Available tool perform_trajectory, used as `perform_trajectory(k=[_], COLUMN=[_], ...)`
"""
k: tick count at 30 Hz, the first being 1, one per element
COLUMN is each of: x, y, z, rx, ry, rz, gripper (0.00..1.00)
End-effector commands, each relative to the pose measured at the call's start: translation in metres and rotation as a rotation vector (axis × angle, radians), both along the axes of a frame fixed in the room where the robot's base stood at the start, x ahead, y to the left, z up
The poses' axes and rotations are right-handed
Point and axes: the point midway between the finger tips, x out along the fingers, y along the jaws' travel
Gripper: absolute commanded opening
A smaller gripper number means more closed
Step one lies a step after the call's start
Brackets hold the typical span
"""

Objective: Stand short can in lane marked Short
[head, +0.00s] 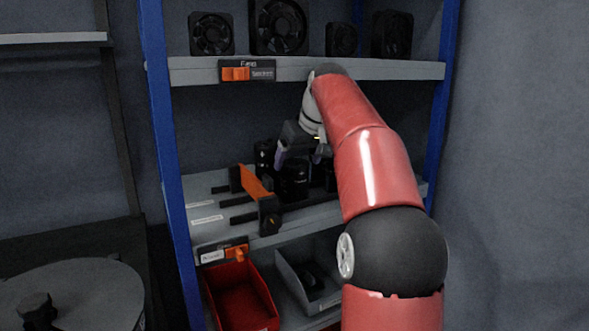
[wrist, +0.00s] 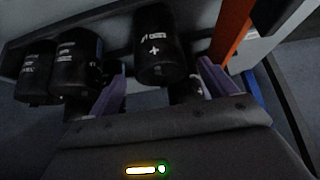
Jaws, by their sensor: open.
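Several black cans stand on the middle shelf (head: 285,218). One black can (head: 292,180) is just below my gripper (head: 300,158) in the head view. In the wrist view a can (wrist: 160,50) with white print and a plus mark lies ahead, between the two purple fingers of my open gripper (wrist: 158,85). I cannot tell whether the fingers touch it, or which can is the short one. Two more cans, one at the far left (wrist: 35,75) and one beside it (wrist: 76,62), are left of the fingers. White lane labels (head: 206,220) at the shelf's left are too small to read.
An orange divider with a black end (head: 257,188) stands left of the cans, and also shows in the wrist view (wrist: 232,28). Black lane rails lie left of it. Fans (head: 280,25) fill the upper shelf. A red bin (head: 240,300) and a grey bin (head: 310,295) sit below.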

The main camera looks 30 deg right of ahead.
Motion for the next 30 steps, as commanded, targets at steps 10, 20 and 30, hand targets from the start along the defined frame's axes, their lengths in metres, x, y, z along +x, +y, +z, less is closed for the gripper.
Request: perform_trajectory(k=[10, 20, 30], x=[-0.029, -0.041, -0.145], y=[-0.001, 0.021, 0.130], z=[0.046, 0.047, -0.022], rx=[-0.001, -0.009, -0.044], ry=[-0.001, 0.011, 0.058], rz=[-0.001, 0.002, -0.030], gripper=[0.84, 0.84, 0.84])
